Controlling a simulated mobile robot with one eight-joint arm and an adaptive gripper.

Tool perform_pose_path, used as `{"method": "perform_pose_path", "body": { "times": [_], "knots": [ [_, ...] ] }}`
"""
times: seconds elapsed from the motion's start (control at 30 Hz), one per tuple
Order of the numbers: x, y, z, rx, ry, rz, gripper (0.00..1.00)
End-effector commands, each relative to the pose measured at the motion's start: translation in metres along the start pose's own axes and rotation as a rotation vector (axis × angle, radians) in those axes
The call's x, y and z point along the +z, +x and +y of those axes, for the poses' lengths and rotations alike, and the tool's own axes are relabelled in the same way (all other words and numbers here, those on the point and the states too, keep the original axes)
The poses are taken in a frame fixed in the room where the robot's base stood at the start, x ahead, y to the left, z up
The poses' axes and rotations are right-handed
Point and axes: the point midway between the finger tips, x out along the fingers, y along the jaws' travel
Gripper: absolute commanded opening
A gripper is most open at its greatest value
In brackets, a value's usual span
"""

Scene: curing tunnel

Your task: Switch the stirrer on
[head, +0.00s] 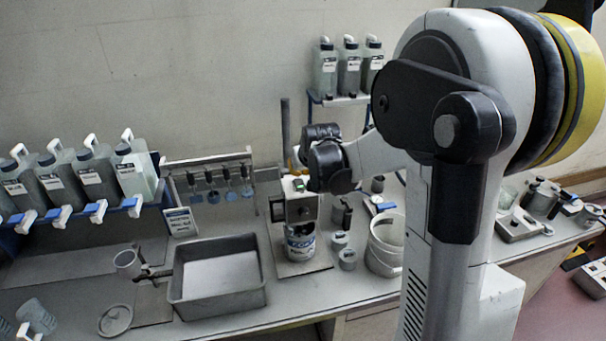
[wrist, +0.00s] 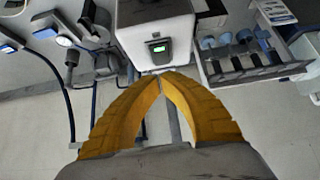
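The stirrer (head: 299,207) stands on the bench in the head view, a boxy white and grey head on a stand. A labelled can (head: 301,246) stands under its head. In the wrist view the white stirrer housing (wrist: 155,25) is at top centre, with a small lit green display on a dark panel. My gripper (wrist: 160,77) has yellow fingers whose tips meet just below that panel in the picture. They look shut with nothing between them. I cannot tell whether they touch the housing. In the head view my wrist hides most of the gripper.
A grey tray (head: 217,283) lies left of the stirrer, and a white bucket (head: 386,244) stands to its right. A rack with hanging blue-tipped tools (head: 228,185) is behind the tray. Jugs with blue taps (head: 93,177) line the left.

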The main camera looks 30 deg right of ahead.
Motion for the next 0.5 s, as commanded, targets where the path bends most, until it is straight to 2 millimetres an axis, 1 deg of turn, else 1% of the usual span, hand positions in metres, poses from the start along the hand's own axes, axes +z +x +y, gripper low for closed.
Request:
{"method": "perform_pose_path", "body": {
  "times": [0.03,0.13,0.3,0.4,0.5],
  "knots": [
    [-0.013,-0.014,-0.001,-0.001,-0.001,0.0,0.0],
    [-0.004,-0.034,-0.001,0.0,0.0,0.0,0.0],
    [0.003,-0.071,-0.001,0.0,0.0,0.0,0.0],
    [0.007,-0.087,-0.001,0.0,0.0,0.0,0.0],
    [0.009,-0.098,-0.001,0.0,0.0,0.0,0.0]
  ]
}}
